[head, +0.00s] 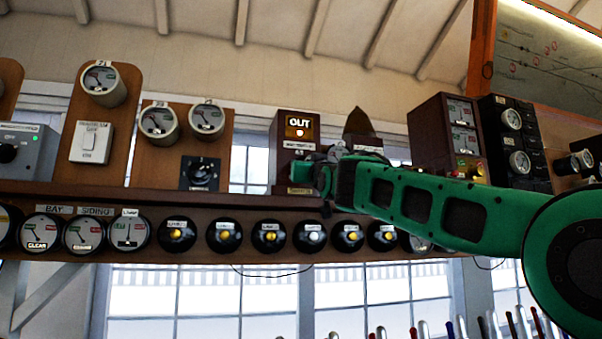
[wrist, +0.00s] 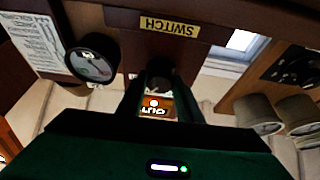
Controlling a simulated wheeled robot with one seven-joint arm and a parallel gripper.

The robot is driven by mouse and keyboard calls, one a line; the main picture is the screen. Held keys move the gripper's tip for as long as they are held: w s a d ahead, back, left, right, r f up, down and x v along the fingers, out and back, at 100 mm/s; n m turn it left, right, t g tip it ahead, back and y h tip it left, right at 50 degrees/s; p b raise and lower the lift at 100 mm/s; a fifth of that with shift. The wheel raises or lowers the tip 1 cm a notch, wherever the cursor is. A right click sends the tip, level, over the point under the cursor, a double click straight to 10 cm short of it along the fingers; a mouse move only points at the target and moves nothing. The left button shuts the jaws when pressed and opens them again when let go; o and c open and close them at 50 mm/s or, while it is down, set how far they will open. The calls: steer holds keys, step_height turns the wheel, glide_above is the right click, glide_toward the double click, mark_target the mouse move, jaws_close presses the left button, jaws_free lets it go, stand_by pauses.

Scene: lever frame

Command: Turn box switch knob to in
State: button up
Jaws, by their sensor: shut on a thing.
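The dark wooden box switch (head: 285,155) stands on the shelf. Its lit window (head: 299,127) reads OUT in the head view; the window also shows upside down between my fingers in the wrist view (wrist: 155,106). A label reading SWITCH (wrist: 169,27) is on the box. My gripper (head: 308,174) is at the lower front of the box. In the wrist view its two dark fingers are shut on the dark knob (wrist: 159,76), one on each side. In the head view my gripper hides the knob. The knob's exact angle is hard to tell.
A second dark box with a pointed top (head: 359,123) stands just right, partly behind my arm. A row of round black instruments (head: 222,236) lines the shelf front below. Gauges on wooden boards (head: 158,121) stand left. A taller dark box (head: 433,130) stands right.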

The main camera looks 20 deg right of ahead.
steer(key=n+y, duration=0.1)
steer(key=n, duration=0.2)
steer(key=n+y, duration=0.2)
steer(key=n, duration=0.1)
steer(key=n+g+y, duration=0.1)
steer(key=n+y, duration=0.1)
steer(key=n, duration=0.1)
steer(key=shift+d, duration=0.25)
steer(key=shift+n, duration=0.3)
steer(key=o, duration=1)
steer(key=shift+o, duration=0.2)
steer(key=shift+s, duration=0.15)
steer(key=v, duration=1)
steer(key=shift+s, duration=0.15)
steer(key=shift+d, duration=0.1)
steer(key=shift+f, duration=0.1)
